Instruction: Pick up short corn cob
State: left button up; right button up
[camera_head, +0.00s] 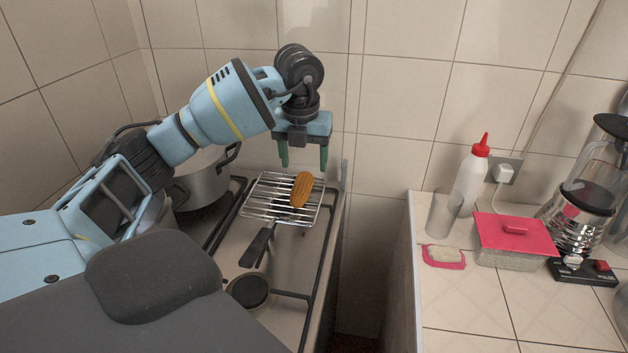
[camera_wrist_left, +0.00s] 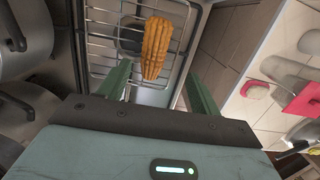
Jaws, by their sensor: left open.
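The short corn cob (camera_head: 301,189) is orange-brown and lies on a wire grill rack (camera_head: 262,204) on the stove. In the left wrist view the corn cob (camera_wrist_left: 157,47) lies on the rack's bars (camera_wrist_left: 101,30), ahead of the fingertips and roughly between their lines. My left gripper (camera_head: 304,165) is open and empty, with its green fingers pointing down above the rack's far side, just behind the cob in the head view. Its two fingers also show in the left wrist view (camera_wrist_left: 158,76). My right gripper is in neither view.
A steel pot (camera_head: 203,180) stands left of the rack. The rack's black handle (camera_head: 258,246) points toward the front. A gap separates the stove from the tiled counter (camera_head: 470,318), which holds a white bottle (camera_head: 471,178), glass (camera_head: 443,214), pink-lidded box (camera_head: 513,235), sponge dish (camera_head: 443,257) and blender (camera_head: 590,190).

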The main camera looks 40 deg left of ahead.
aim_at(301, 184)
pick_arm(q)
jog(key=shift+s, duration=0.3)
jog(key=shift+s+f, duration=0.1)
jog(key=shift+f, duration=0.2)
jog(key=shift+w+a+f, duration=0.1)
jog(key=shift+w+f, duration=0.15)
jog(key=shift+f, duration=0.75)
jog(key=shift+w+a+f, duration=0.1)
jog(key=shift+a+f, duration=0.05)
jog(key=shift+f, duration=0.7)
jog(key=shift+w+a+f, duration=0.1)
jog(key=shift+a+f, duration=0.1)
jog(key=shift+f, duration=0.6)
jog(key=shift+a+f, duration=0.15)
jog(key=shift+f, duration=0.7)
jog(key=c, duration=1.1)
jog(key=shift+c, duration=0.2)
jog(key=shift+r, duration=0.15)
